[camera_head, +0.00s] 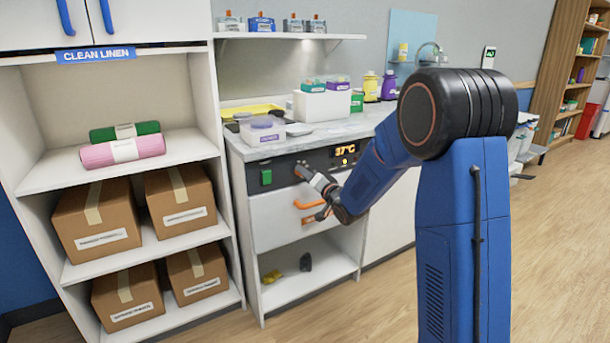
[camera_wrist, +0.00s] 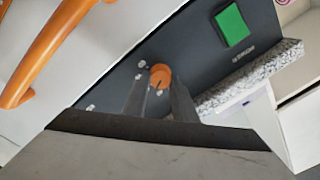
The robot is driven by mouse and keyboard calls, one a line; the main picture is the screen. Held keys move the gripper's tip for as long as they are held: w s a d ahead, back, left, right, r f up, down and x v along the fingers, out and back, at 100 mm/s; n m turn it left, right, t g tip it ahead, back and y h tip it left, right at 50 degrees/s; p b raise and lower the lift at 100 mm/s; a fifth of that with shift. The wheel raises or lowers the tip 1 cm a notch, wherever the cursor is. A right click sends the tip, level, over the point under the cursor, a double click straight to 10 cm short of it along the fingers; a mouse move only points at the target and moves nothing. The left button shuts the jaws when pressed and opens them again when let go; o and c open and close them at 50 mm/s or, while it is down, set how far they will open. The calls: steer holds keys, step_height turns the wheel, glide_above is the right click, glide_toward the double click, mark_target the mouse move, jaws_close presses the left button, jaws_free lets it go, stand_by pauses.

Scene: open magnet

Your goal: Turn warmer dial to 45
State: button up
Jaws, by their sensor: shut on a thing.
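The warmer's dark control panel (camera_head: 282,174) runs under the counter top. Its display (camera_head: 346,152) reads 37°C in orange. The orange dial (camera_wrist: 160,76) shows in the wrist view, with a dark pointer mark on its face and white marks around it. My gripper (camera_wrist: 160,88) is at the dial, one finger on each side, shut on it. In the head view my gripper (camera_head: 302,170) reaches the panel from the right and hides the dial. A green switch (camera_head: 266,177) sits on the panel left of my gripper; it also shows in the wrist view (camera_wrist: 230,25).
An orange handle (camera_head: 309,204) is on the white drawer front just below my gripper. The counter above holds a clear box (camera_head: 262,131) and bottles (camera_head: 388,86). A shelf with cardboard boxes (camera_head: 97,220) stands at the left.

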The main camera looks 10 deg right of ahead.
steer(key=shift+m, duration=1.3)
steer(key=shift+f+m, duration=0.1)
steer(key=shift+m, duration=0.2)
steer(key=o, duration=1)
steer(key=shift+o, duration=0.2)
steer(key=v, duration=1.7)
steer(key=shift+s, duration=0.25)
steer(key=shift+d, duration=0.1)
